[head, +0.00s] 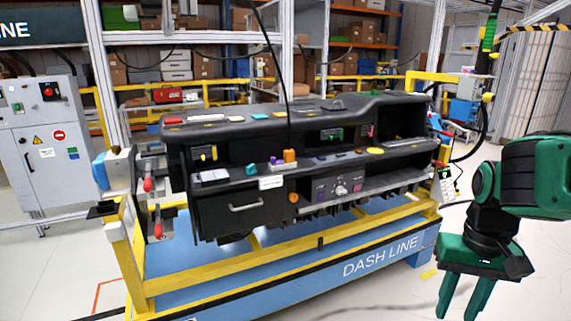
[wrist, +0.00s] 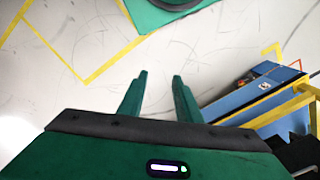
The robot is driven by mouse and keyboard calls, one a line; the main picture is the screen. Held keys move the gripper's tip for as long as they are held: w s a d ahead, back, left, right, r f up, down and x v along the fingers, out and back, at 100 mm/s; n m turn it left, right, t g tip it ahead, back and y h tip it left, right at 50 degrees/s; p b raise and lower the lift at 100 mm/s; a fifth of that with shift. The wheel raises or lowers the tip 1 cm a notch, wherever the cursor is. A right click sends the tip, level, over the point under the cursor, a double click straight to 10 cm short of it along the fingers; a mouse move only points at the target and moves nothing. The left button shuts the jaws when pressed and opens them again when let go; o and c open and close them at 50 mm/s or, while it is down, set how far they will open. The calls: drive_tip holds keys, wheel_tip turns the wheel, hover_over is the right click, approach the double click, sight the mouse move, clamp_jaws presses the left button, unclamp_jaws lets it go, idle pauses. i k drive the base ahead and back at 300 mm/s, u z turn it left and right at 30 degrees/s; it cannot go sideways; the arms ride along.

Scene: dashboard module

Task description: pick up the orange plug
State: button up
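On the black dashboard module (head: 350,110) in the head view, a small orange block (head: 290,156) stands on the middle ledge, left of centre. A rounder orange piece (head: 293,197) sits lower, on the front face beside the drawer handle. I cannot tell for certain which one is the plug. My green gripper (head: 461,308) hangs at the lower right, fingers pointing down, well to the right of the dashboard and apart from it. In the wrist view my gripper (wrist: 160,77) has its two fingers spread with only floor between them. Neither orange piece can be made out in the wrist view.
A blue and yellow stand (head: 290,255) marked DASH LINE carries the dashboard; its corner (wrist: 250,100) shows in the wrist view. A white card (head: 271,183) and small coloured parts lie near the orange block. A grey cabinet (head: 45,150) stands left. Floor at front is clear.

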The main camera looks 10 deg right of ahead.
sight(288, 155)
drive_tip(key=u, duration=0.25)
drive_tip(key=i, duration=1.45)
drive_tip(key=u, duration=0.55)
